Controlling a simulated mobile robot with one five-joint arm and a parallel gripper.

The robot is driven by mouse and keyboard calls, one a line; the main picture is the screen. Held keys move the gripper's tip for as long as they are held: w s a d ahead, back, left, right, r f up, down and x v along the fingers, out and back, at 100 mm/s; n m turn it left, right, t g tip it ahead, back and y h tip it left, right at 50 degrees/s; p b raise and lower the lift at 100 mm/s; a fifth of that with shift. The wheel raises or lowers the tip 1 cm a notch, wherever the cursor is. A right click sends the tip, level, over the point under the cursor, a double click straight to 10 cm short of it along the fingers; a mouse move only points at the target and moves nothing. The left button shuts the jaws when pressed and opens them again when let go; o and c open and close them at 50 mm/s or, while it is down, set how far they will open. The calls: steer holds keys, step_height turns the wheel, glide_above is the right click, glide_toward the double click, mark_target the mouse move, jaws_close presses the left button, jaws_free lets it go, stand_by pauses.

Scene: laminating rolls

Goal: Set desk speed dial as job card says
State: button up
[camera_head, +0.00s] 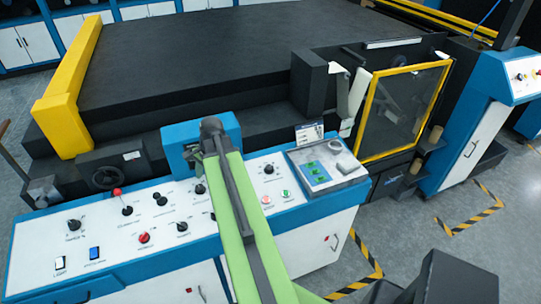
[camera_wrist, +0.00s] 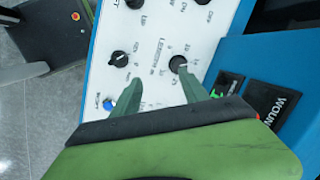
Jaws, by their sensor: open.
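The desk control panel (camera_head: 105,225) is a white sloped face with blue edges and several dials, switches and buttons. I cannot read which dial is the speed dial. A small job card (camera_head: 308,133) stands at the back right of the desk; its writing is too small to read. In the wrist view my gripper (camera_wrist: 160,92) is open and empty, its two green fingers apart over the white panel. A black knob (camera_wrist: 178,64) lies just beyond the right fingertip, apparently untouched. Another black knob (camera_wrist: 119,59) is beyond the left fingertip. In the head view my arm hides part of the panel.
A grey box with green buttons (camera_head: 325,165) sits at the desk's right end. A yellow-framed guard (camera_head: 403,112) and the dark machine bed (camera_head: 190,60) stand behind. A blue block (camera_head: 180,145) rises at the desk's back. Floor with hazard stripes (camera_head: 470,215) is clear at right.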

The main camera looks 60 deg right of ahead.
steer(key=s+d+r+m+p, duration=0.1)
steer(key=s+d+r+m, duration=0.15)
steer(key=d, duration=0.25)
steer(key=s+d+r+m+t+p, duration=0.1)
steer(key=s+d+m, duration=0.2)
steer(key=s+d, duration=0.15)
steer(key=s+d+r+m+p, duration=0.1)
steer(key=s+d+r+m, duration=0.15)
steer(key=d, duration=0.25)
steer(key=m+t+h+p, duration=0.1)
steer(key=m+h+p, duration=0.1)
steer(key=m, duration=0.5)
glide_toward(269, 167)
steer(key=b+x, duration=0.8)
steer(key=b, duration=0.8)
steer(key=shift+d+f, duration=0.15)
steer(key=shift+f, duration=0.15)
steer(key=shift+r, duration=0.1)
steer(key=shift+y, duration=0.3)
jaws_close()
